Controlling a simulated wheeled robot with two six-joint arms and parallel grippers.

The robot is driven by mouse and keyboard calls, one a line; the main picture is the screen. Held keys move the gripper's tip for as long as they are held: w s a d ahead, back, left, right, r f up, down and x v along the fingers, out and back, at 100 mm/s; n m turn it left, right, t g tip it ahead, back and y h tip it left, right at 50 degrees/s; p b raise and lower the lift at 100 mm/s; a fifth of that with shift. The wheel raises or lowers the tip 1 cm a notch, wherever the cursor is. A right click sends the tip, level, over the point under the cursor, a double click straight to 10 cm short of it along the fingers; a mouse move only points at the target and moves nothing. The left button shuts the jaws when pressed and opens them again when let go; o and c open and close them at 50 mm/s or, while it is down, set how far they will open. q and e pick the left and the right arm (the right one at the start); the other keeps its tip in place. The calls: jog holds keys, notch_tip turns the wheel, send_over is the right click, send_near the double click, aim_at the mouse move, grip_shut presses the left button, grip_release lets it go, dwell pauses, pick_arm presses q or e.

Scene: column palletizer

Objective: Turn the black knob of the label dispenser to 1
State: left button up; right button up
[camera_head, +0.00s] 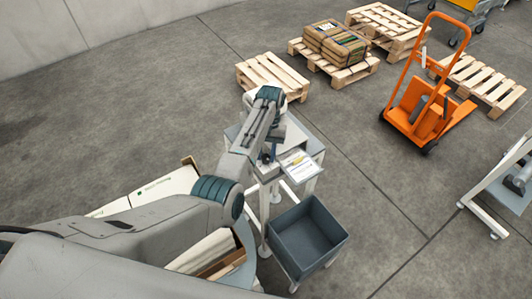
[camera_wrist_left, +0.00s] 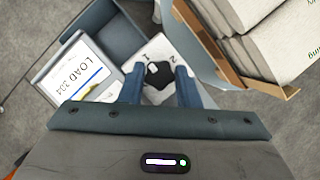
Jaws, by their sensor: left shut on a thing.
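The label dispenser is a white box (camera_wrist_left: 150,45) in the left wrist view, with a 1 and a 2 printed on its face. Its black knob (camera_wrist_left: 157,72) sits between the two blue fingers of my left gripper (camera_wrist_left: 160,82), which is shut on it. I cannot tell clearly which number the knob points to. In the head view my left gripper (camera_head: 266,156) reaches down at the small table (camera_head: 314,146); the arm hides the knob there. My right gripper is in neither view.
A label sheet reading LOAD (camera_wrist_left: 80,75) lies beside the dispenser. A grey bin (camera_head: 335,235) stands in front of the table. Open cartons (camera_head: 160,190) are at the left. Pallets (camera_head: 270,75) and an orange hand truck (camera_head: 415,100) stand behind. Floor at the right front is free.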

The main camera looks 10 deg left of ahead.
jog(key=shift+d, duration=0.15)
pick_arm(q)
jog(key=o, duration=0.7)
jog(key=shift+w+r, duration=0.1)
